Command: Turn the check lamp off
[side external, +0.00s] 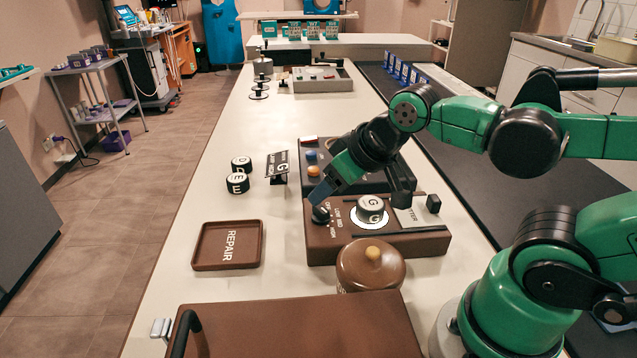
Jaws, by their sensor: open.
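The check lamp appears to be the brown box (400,248) at the middle of the bench. Its round plate (353,221) looks bright white, with a disc marked G (369,206) on it. On its left is a dark knob (320,214), with OFF, LOW and MID lettering around it. Which mark the knob points to is too small to tell. My gripper (323,192) reaches down from the upper right, its bluish tip just above the knob. The jaws are open. Whether they touch or straddle the knob cannot be told.
Behind the lamp stands a dark box with coloured buttons (313,171). Left are discs (237,183), a small sign (277,163) and a REPAIR tray (197,247). A lidded brown pot (358,268) and brown case (300,330) stand in front. A black block (433,203) is at right.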

